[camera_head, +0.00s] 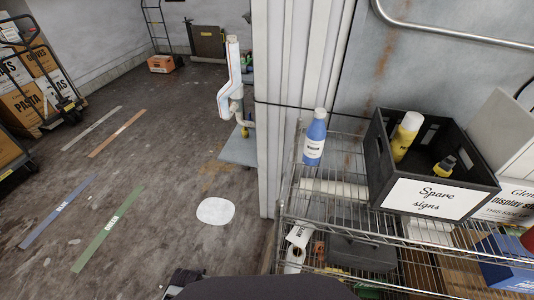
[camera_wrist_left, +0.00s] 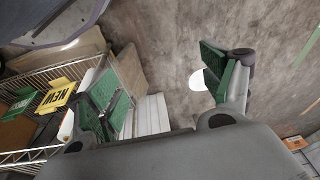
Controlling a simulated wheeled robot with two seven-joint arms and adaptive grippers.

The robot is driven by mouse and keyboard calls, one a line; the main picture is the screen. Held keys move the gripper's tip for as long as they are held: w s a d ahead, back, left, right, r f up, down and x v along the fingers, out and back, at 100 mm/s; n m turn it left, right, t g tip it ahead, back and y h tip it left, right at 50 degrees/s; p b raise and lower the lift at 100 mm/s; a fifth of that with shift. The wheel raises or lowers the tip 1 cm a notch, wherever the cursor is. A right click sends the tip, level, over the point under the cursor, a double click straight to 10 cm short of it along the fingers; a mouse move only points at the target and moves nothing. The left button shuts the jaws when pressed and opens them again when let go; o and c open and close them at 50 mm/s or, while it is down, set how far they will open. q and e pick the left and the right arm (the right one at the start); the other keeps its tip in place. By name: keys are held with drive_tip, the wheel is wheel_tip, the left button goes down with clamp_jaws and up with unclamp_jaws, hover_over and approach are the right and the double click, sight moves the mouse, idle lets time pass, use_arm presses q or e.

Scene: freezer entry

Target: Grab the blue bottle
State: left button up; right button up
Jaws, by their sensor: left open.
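The blue bottle (camera_head: 315,140) has a white cap and a pale label. In the head view it stands upright on the top wire shelf (camera_head: 335,187), near the shelf's left end and left of a black crate. My left gripper (camera_wrist_left: 160,82) shows in the wrist view with its two green-padded fingers spread wide and nothing between them. The bottle cannot be made out in the wrist view, so the gripper is not around it. The fingers of my left gripper cannot be made out in the head view. My right gripper is in neither view.
The black crate (camera_head: 433,197), labelled "Spare signs", holds yellow-labelled bottles (camera_head: 406,136) right of the blue bottle. A pale ribbed wall edge (camera_head: 281,100) rises beside the shelf's left end. Rolls and boxes fill the lower shelf. The floor (camera_head: 165,185) at left is mostly clear.

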use_arm(q)
drive_tip(key=w+d+r+t, duration=0.25)
drive_tip(key=w+r, duration=0.25)
drive_tip(key=r, duration=0.5)
drive_tip(key=w+d+r+t+h, duration=0.1)
drive_tip(key=w+d+r+t, duration=0.2)
drive_tip(key=r, duration=0.7)
drive_tip(key=w+d+r+t, duration=0.1)
drive_tip(key=w+d+r, duration=0.2)
drive_tip(key=w+r, duration=0.5)
drive_tip(key=w+d+r+m+t+h, duration=0.1)
drive_tip(key=w+d+r+t+h, duration=0.3)
drive_tip(key=d+r, duration=0.8)
drive_tip(key=shift+w+d+r+m+g+h+p, duration=0.1)
drive_tip(key=shift+d+r+m+h, duration=0.9)
drive_tip(key=shift+d+h, duration=0.55)
drive_tip(key=shift+d+r+m+g+h+p, duration=0.15)
drive_tip(key=shift+d+r+m+h, duration=0.8)
drive_tip(key=shift+d, duration=0.9)
drive_tip(key=shift+w+d+r+m+g+h+p, duration=0.1)
drive_tip(key=shift+d+r+m+h, duration=0.85)
drive_tip(key=shift+d+h, duration=0.65)
drive_tip(key=shift+d+f, duration=0.1)
drive_tip(key=shift+d, duration=0.1)
